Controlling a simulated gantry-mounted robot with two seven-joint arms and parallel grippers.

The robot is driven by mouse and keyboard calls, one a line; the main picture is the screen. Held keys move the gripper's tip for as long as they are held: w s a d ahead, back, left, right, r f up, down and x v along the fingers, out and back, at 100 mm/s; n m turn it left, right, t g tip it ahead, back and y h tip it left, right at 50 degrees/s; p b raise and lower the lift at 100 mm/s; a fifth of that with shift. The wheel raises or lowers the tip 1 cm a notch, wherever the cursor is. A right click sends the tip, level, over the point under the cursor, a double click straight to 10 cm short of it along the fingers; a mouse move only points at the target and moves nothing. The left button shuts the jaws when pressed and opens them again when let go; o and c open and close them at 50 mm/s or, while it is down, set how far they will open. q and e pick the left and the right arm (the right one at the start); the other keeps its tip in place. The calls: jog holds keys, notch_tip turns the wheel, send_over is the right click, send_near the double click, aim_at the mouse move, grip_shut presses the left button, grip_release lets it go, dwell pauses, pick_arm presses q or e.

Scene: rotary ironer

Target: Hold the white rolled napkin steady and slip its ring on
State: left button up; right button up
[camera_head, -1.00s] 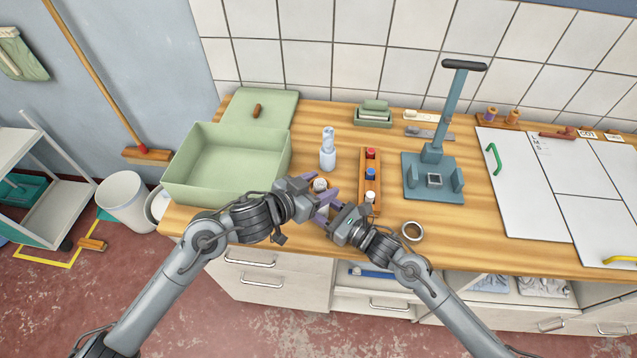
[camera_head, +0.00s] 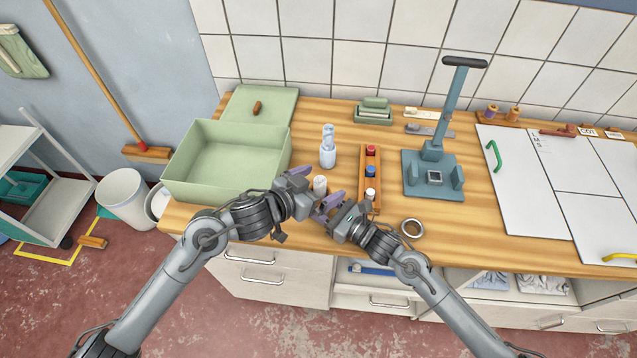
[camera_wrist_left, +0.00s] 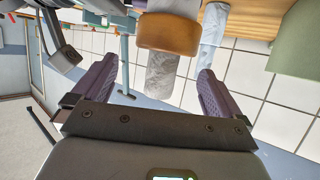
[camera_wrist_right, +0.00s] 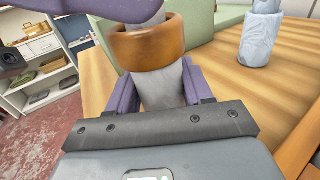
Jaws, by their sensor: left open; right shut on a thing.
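The white rolled napkin shows its pale end in the head view (camera_head: 320,184), between my two grippers. Its grey-white body is between the fingers of my right gripper (camera_wrist_right: 155,85), which is shut on it. The brown ring (camera_wrist_right: 148,42) sits around the napkin just beyond those fingers, with napkin showing on both sides of it. In the left wrist view the ring (camera_wrist_left: 168,34) is around the napkin (camera_wrist_left: 160,72), and my left gripper (camera_wrist_left: 150,78) is open, a finger to each side. In the head view the grippers mostly hide the ring.
A pale bottle-shaped thing (camera_head: 328,150) stands close behind the grippers. A wooden rack with coloured pegs (camera_head: 370,172) is just to the right. A green box (camera_head: 180,185) stands left, a blue press (camera_head: 432,190) right.

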dwell(0.5)
pick_arm(q)
jog(key=shift+r, duration=5.6)
pick_arm(e)
jog(key=o, duration=1.1)
